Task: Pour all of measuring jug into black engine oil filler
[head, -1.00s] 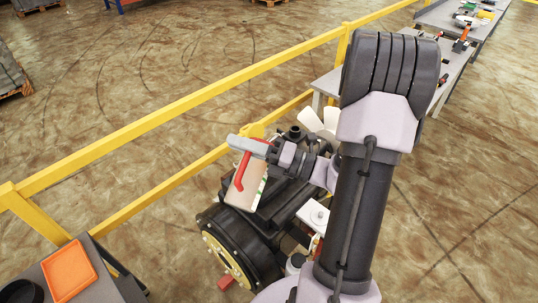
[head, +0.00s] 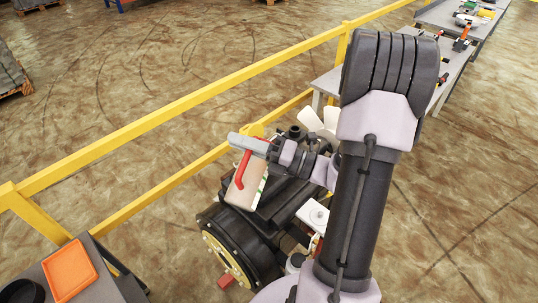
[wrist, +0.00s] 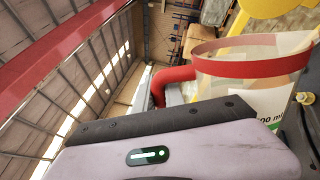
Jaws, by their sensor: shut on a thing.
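The measuring jug (head: 248,190) is a see-through, tan-looking vessel with a red handle (head: 242,172). It hangs tilted over the engine's top, left of my wrist. My gripper (head: 252,146) is shut on it at the handle. In the wrist view the jug (wrist: 250,86) shows at the right, with a red-edged rim and a "ml" marking. How much liquid it holds is unclear, and no stream is visible. A round black opening or cap (head: 296,132) stands on the engine; I cannot tell whether it is the oil filler. The jug and arm hide part of the engine.
The dark engine (head: 235,240) sits below the jug, with a white fan (head: 322,122) behind. A yellow rail (head: 180,118) runs along its left. An orange tray (head: 69,270) lies on a grey bench at the lower left. Grey tables (head: 450,62) with tools stand at the upper right.

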